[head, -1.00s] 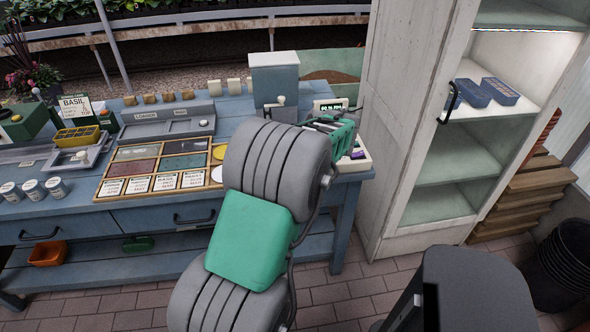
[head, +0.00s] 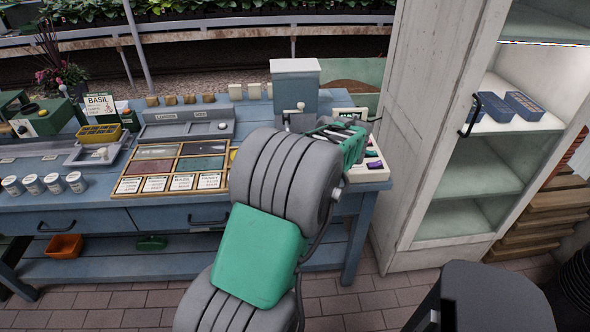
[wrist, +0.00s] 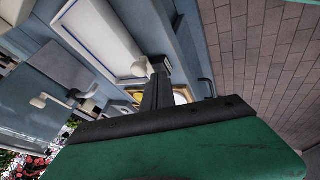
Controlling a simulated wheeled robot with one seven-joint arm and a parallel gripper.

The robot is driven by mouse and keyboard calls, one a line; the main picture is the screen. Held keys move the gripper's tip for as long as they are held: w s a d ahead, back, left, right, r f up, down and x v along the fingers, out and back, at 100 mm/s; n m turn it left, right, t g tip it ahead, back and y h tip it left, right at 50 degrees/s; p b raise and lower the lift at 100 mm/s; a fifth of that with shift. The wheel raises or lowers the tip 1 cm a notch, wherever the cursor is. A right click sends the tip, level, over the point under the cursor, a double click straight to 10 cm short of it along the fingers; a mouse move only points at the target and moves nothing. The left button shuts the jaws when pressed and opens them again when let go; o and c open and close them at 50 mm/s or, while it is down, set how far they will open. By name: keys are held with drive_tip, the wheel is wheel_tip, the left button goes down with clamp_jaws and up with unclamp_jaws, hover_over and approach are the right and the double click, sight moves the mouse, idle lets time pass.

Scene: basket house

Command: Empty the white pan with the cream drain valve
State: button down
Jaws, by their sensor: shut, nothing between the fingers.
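In the wrist view a white pan (wrist: 97,28) with a thin blue line inside its rim lies on the blue bench. A rounded cream knob (wrist: 140,68), apparently its drain valve, sits at the pan's near corner. My gripper (wrist: 160,68) points over the bench with its dark fingers together and empty, close beside the knob. I cannot tell whether they touch. The pan's inside shows only in part. In the head view my green gripper (head: 345,142) is above the right end of the bench, its fingertips hidden, and my arm blocks much of that area.
A grey box with a crank (head: 295,82) stands behind my gripper. A compartment tray with labels (head: 180,163) and a small grey tray (head: 97,152) lie to the left. A tall white cabinet (head: 425,130) stands close on the right. Open floor (head: 90,305) lies in front.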

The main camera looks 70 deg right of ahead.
drive_tip(key=a+f+v, duration=0.1)
drive_tip(key=v, duration=1)
drive_tip(key=shift+s+a+r+b, duration=0.3)
drive_tip(key=shift+s+a+r, duration=0.1)
drive_tip(key=shift+s, duration=0.15)
